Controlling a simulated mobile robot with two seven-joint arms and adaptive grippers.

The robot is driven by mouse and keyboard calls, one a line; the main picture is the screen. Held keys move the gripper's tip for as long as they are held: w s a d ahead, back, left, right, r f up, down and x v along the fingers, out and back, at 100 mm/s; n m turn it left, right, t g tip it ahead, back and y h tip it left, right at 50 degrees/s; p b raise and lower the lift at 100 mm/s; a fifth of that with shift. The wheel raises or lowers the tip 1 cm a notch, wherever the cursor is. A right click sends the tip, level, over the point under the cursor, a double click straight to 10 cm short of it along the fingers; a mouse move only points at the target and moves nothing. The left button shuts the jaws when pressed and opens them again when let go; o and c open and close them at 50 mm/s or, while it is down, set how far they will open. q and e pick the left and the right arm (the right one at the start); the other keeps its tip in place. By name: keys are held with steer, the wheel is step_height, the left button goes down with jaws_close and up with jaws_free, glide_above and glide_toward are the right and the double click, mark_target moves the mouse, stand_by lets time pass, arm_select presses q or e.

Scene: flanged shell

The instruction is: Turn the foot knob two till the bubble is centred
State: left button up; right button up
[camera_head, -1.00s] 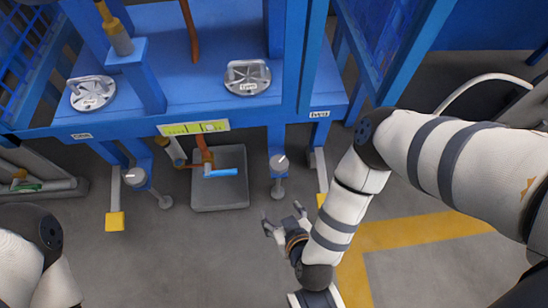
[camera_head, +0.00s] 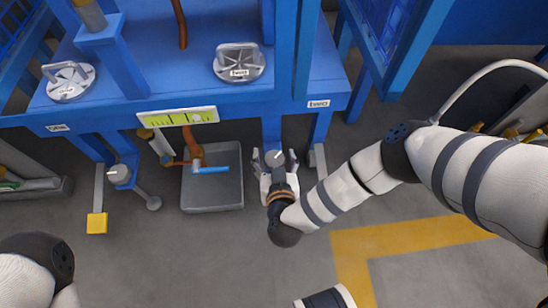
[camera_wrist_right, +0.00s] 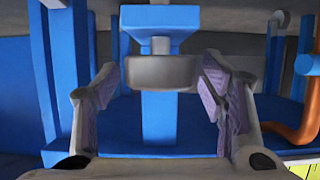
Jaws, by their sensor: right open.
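Foot knob two (camera_head: 274,157) is a grey round knob with a white pointer line, under the right front of the blue frame. It shows as a grey disc on a blue leg in the right wrist view (camera_wrist_right: 160,72). My right gripper (camera_head: 275,163) is open, with one finger on each side of the knob. In the wrist view a gap shows between the knob and the finger pads (camera_wrist_right: 158,92). The yellow-green level vial (camera_head: 178,116) is on the frame's front edge. Its bubble seems right of the middle, but is small. My left gripper is out of view.
Another foot knob (camera_head: 119,174) stands at the left. Between the knobs, a grey tray (camera_head: 212,192) lies on the floor below a pipe with a blue-handled valve (camera_head: 211,169). Two flanged covers (camera_head: 239,62) sit on the blue deck. The floor in front is open.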

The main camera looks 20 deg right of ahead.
steer(key=c, duration=1.2)
steer(key=shift+m+g+h, duration=0.4)
steer(key=shift+m+h, duration=0.6)
steer(key=shift+h, duration=0.1)
steer(key=m+g+h+b, duration=0.1)
steer(key=m+g+h, duration=0.1)
steer(key=shift+f+m+h, duration=0.1)
steer(key=shift+m+h, duration=0.2)
steer(key=shift+m, duration=0.1)
steer(key=m+g+h+b, duration=0.2)
steer(key=shift+s+f+m, duration=0.1)
steer(key=shift+m, duration=0.2)
steer(key=m+g+h+b, duration=0.1)
steer(key=m+g+b, duration=0.1)
steer(key=shift+a+m+g+h+b, duration=0.1)
steer(key=shift+m+g+h+b, duration=0.2)
steer(key=shift+g, duration=0.1)
arm_select(q)
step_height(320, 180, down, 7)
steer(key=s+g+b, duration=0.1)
steer(key=b, duration=0.3)
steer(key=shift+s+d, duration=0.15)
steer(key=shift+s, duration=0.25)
arm_select(e)
steer(key=m+g+h, duration=0.1)
steer(key=m+g, duration=0.3)
steer(key=shift+g, duration=0.3)
